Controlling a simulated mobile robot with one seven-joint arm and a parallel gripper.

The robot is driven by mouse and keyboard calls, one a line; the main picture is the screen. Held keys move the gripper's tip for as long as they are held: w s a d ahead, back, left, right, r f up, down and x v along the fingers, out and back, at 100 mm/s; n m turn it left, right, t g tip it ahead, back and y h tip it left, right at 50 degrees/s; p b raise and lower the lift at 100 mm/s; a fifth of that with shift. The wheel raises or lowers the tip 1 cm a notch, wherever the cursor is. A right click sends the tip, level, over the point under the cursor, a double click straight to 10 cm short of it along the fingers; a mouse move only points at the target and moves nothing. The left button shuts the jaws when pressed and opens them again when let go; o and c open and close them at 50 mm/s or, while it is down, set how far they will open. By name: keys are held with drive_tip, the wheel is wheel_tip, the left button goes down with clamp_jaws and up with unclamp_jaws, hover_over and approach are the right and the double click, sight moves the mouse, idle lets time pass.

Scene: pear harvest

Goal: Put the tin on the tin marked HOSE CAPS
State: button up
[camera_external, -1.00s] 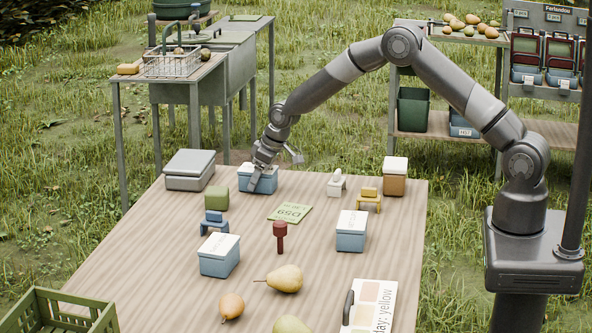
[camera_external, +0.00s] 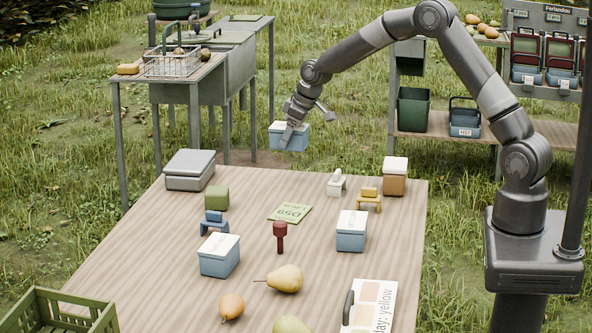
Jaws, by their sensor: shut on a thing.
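My gripper (camera_external: 290,133) is shut on a blue tin with a pale lid (camera_external: 297,141). It holds the tin in the air above the far edge of the table. Two similar blue tins with white lids stand on the table, one at the left middle (camera_external: 219,259) and one at the right middle (camera_external: 351,235). Both lids carry small dark lettering, too small to read, so I cannot tell which is marked HOSE CAPS.
The wooden table (camera_external: 150,275) also bears a grey box (camera_external: 189,169), a green block (camera_external: 216,198), a blue stand (camera_external: 214,222), a red peg (camera_external: 280,235), a green card (camera_external: 290,212), a brown box (camera_external: 395,178), a yellow stand (camera_external: 369,199) and pears (camera_external: 285,278).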

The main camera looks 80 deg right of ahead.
drive_tip(key=shift+s+d+r, duration=0.35)
drive_tip(key=w+a+r+n+y, duration=0.1)
drive_tip(key=a+r+n, duration=0.1)
drive_tip(key=a, duration=1.2)
drive_tip(key=w+a+r+n, duration=0.1)
drive_tip(key=w+a+r, duration=0.1)
drive_tip(key=a, duration=1.2)
drive_tip(key=w+a+r+n+y, duration=0.1)
drive_tip(key=a+r+n, duration=0.15)
drive_tip(key=a, duration=1.15)
hover_over(212, 243)
drive_tip(key=s, duration=0.2)
drive_tip(key=f, duration=0.6)
drive_tip(key=shift+w+d+f, duration=0.2)
drive_tip(key=shift+w+d, duration=0.05)
drive_tip(key=shift+d, duration=0.15)
drive_tip(key=shift+a+f, duration=0.1)
drive_tip(key=shift+a, duration=0.1)
drive_tip(key=shift+f+g, duration=0.3)
drive_tip(key=shift+f, duration=1.75)
drive_tip(key=o, duration=1.1)
drive_tip(key=shift+f, duration=0.15)
